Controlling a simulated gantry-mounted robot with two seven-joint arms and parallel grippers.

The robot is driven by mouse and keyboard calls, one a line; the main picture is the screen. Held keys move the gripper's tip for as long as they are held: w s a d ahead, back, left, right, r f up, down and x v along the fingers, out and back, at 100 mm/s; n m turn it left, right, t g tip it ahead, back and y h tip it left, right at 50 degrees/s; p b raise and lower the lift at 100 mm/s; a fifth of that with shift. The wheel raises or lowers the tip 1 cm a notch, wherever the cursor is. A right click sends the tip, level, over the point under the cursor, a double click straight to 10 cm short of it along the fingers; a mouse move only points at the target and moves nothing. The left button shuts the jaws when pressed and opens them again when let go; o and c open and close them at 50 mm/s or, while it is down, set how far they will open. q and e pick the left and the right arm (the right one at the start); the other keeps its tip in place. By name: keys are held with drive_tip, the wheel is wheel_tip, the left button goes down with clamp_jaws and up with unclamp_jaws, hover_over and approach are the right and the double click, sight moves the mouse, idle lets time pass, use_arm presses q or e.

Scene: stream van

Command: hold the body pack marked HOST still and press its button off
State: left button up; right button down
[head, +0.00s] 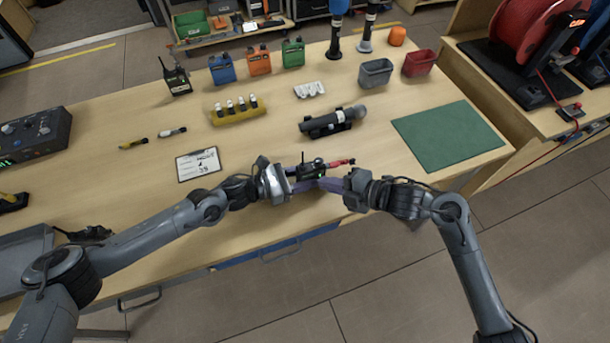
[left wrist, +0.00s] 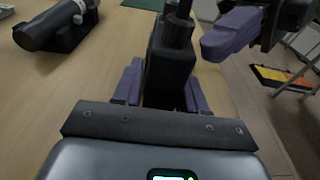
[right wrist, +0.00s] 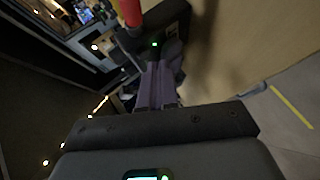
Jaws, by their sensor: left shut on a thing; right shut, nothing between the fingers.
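A black body pack (head: 312,171) is near the front edge of the table, between my two grippers. No HOST marking is readable on it. My left gripper (head: 297,186) is shut on the pack; in the left wrist view its purple fingers flank the black body (left wrist: 170,72). My right gripper (head: 328,184) is shut and empty, its purple fingers pointing at the pack from the right. In the right wrist view the closed fingertips (right wrist: 155,72) are close to the dark pack, which shows a lit green light (right wrist: 155,44). I cannot tell whether they touch.
A red piece (head: 341,162) lies just beyond the right fingers. A microphone in a black cradle (head: 330,122), a clipboard (head: 198,164) and a green mat (head: 447,134) lie around. Another black device with antennas (head: 177,80) stands at the back left.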

use_arm(q)
drive_tip(key=shift+f, duration=0.1)
use_arm(e)
drive_tip(key=shift+w+a, duration=0.1)
drive_tip(key=shift+w, duration=0.2)
drive_tip(key=shift+w, duration=0.1)
idle(0.4)
drive_tip(key=shift+s, duration=0.6)
drive_tip(key=shift+s+d, duration=0.1)
drive_tip(key=shift+d, duration=0.1)
drive_tip(key=shift+s+d, duration=0.35)
drive_tip(key=shift+s, duration=0.55)
drive_tip(key=shift+s+d, duration=0.4)
drive_tip(key=shift+s, duration=0.45)
drive_tip(key=shift+s+d, duration=0.35)
drive_tip(key=shift+s, duration=0.55)
use_arm(q)
drive_tip(key=o, duration=1.2)
